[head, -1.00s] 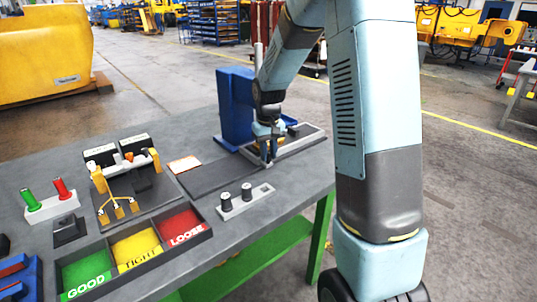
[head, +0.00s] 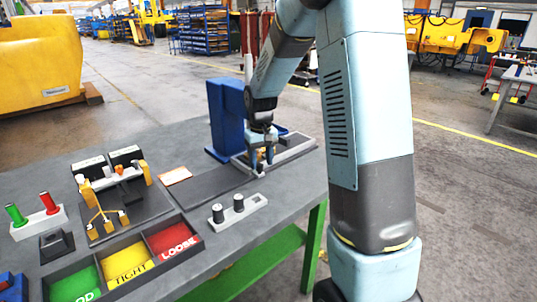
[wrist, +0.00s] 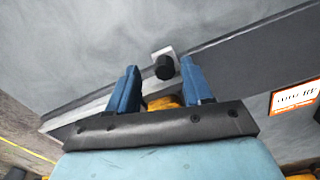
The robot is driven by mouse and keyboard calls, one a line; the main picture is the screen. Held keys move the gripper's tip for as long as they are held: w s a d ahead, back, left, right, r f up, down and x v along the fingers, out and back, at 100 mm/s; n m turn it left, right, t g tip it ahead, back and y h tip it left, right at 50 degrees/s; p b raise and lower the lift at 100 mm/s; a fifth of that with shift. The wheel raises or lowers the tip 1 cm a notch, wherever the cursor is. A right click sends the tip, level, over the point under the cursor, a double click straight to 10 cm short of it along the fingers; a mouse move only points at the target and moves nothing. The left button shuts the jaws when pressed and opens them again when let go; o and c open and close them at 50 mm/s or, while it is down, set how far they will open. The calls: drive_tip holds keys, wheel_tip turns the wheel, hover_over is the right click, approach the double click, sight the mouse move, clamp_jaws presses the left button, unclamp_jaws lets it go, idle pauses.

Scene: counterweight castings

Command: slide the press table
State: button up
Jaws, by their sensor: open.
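The blue press (head: 226,118) stands at the far right part of the bench. My gripper (head: 262,160) points down at the near end of the press table. In the wrist view my two blue fingers (wrist: 160,72) are apart. A black knob (wrist: 164,68) on a pale bracket shows between their tips, closer to the right finger. I cannot tell whether that finger touches it. My fingers partly hide the table's near edge.
A grey block with two dark pegs (head: 228,211) stands in front of the rail. Left are a yellow-clamped fixture (head: 108,200), green, yellow and red sorting bins (head: 126,262), and red and green handles (head: 36,212). An orange-edged card (head: 175,176) lies by the rail.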

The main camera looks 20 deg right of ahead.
drive_tip(key=s+r, duration=1.2)
drive_tip(key=s, duration=0.2)
idle(0.5)
drive_tip(key=s+r+t, duration=0.2)
drive_tip(key=s+r, duration=0.1)
drive_tip(key=s, duration=0.5)
drive_tip(key=s+r+m+t, duration=0.1)
drive_tip(key=s+r+t, duration=0.2)
drive_tip(key=s, duration=0.4)
drive_tip(key=shift+s+d+r+m+t, duration=0.3)
drive_tip(key=shift+s+r, duration=0.1)
drive_tip(key=shift+r, duration=0.05)
drive_tip(key=shift+c, duration=0.7)
